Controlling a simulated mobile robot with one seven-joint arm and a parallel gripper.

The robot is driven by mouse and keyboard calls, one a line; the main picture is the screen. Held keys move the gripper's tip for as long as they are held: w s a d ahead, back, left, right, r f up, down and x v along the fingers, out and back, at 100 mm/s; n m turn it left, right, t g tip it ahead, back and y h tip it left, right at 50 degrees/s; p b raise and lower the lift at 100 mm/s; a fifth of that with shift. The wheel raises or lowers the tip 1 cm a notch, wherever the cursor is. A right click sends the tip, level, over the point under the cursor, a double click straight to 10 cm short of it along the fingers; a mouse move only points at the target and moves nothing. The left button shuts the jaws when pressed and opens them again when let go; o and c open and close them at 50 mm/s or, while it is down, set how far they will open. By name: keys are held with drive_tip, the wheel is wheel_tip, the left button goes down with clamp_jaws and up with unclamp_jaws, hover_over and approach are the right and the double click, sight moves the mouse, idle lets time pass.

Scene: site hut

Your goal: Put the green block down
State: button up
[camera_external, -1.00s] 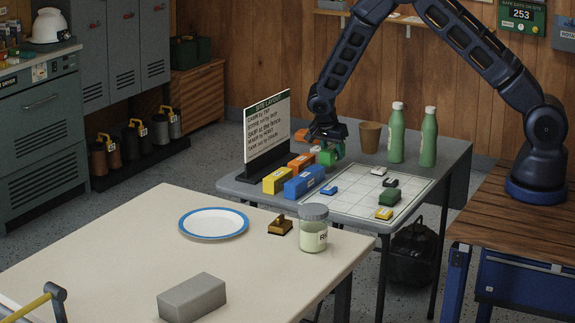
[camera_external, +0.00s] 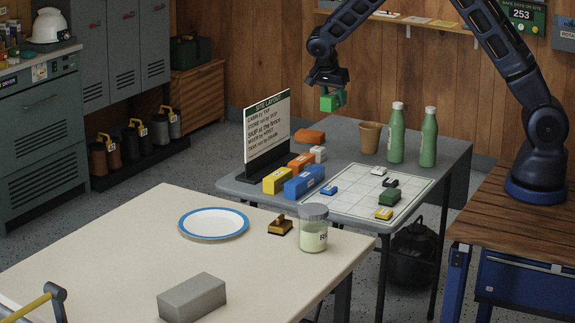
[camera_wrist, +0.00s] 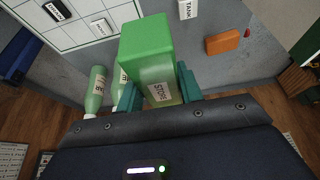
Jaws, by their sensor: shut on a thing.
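My gripper (camera_external: 328,90) is shut on the green block (camera_external: 333,100) and holds it in the air above the grey table (camera_external: 350,158). In the wrist view the green block (camera_wrist: 147,52) sits between the two fingers and bears a label that seems to read "STORE". A white grid sheet (camera_external: 345,205) lies on the grey table below and to the right, with several small blocks on it. A yellow block (camera_external: 279,179), a blue block (camera_external: 305,182), an orange block (camera_external: 301,161) and a small white block (camera_external: 318,153) stand on the table left of the sheet.
A lettered sign (camera_external: 267,128) stands at the table's left end. A brown cup (camera_external: 370,138) and two green bottles (camera_external: 397,135) stand at the back. An orange piece (camera_external: 309,136) lies near the sign. The front table holds a plate (camera_external: 214,223) and a jar (camera_external: 313,232).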

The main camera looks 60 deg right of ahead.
drive_tip(key=w+a+n+t, duration=0.2)
drive_tip(key=a+n, duration=0.3)
drive_tip(key=a, duration=1.6)
drive_tip(key=n+t+y, duration=0.2)
drive_tip(key=n+y, duration=0.2)
drive_tip(key=n, duration=0.9)
hover_over(261, 285)
drive_tip(key=s, duration=0.1)
drive_tip(key=f, duration=2)
drive_tip(key=shift+s+d+f, duration=0.1)
drive_tip(key=shift+s, duration=0.1)
drive_tip(key=shift+f, duration=0.1)
drive_tip(key=o, duration=1.1)
drive_tip(key=shift+c, duration=0.2)
